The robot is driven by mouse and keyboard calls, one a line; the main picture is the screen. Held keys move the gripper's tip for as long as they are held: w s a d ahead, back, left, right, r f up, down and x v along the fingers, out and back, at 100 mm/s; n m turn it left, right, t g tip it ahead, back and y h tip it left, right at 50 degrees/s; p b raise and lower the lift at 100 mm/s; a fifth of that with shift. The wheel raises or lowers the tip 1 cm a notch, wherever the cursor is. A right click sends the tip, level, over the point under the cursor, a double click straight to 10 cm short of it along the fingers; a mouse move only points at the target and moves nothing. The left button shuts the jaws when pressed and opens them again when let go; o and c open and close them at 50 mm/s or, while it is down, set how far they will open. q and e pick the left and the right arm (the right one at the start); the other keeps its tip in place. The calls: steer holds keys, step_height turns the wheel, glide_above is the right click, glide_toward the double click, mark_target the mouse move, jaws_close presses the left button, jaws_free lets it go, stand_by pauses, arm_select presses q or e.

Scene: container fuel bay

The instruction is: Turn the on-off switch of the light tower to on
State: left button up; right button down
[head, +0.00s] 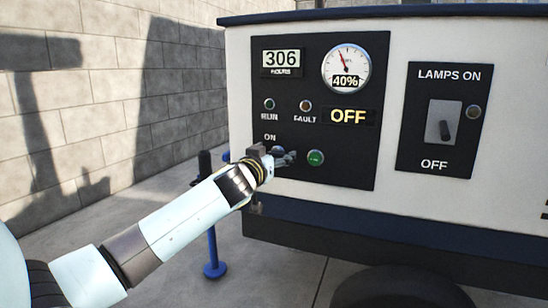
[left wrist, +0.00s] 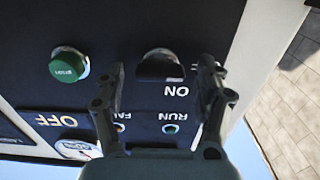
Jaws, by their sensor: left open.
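The light tower's dark control panel (head: 348,75) is in front of me, and its display (head: 347,116) reads OFF. My left gripper (head: 286,157) is at the panel's lower left, just below the ON label. It is open. In the left wrist view the on-off switch (left wrist: 160,64), a dark round knob with a pale edge, lies between the two spread fingertips of the gripper (left wrist: 161,70). Whether the fingers touch it I cannot tell. In the head view the gripper hides most of the switch. My right gripper is not in view.
A green start button (head: 316,157) is right beside the gripper; it also shows in the left wrist view (left wrist: 69,66). A separate lamps panel (head: 438,120) with a toggle lever is further right. A blue post (head: 212,245) stands below my left arm.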

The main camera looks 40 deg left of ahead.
arm_select(q)
steer(key=c, duration=1.2)
steer(key=shift+o, duration=0.2)
arm_select(e)
steer(key=shift+s, duration=0.1)
arm_select(q)
steer(key=shift+m+p, duration=0.3)
steer(key=shift+m, duration=0.4)
steer(key=m+p, duration=0.1)
steer(key=m, duration=0.2)
steer(key=shift+d, duration=0.1)
steer(key=m+p, duration=0.1)
steer(key=m, duration=0.3)
steer(key=shift+m, duration=0.3)
steer(key=shift+d+f+m+p, duration=0.15)
steer(key=shift+m+p, duration=0.2)
steer(key=shift+m, duration=1.15)
arm_select(e)
steer(key=shift+s+r+g, duration=0.25)
steer(key=shift+r+g, duration=0.4)
steer(key=shift+r, duration=0.25)
steer(key=shift+s+r+g, duration=0.2)
steer(key=shift+r+g, duration=0.4)
steer(key=shift+r, duration=0.25)
steer(key=shift+s+r+g, duration=0.25)
steer(key=shift+r+g, duration=0.4)
steer(key=shift+r, duration=0.25)
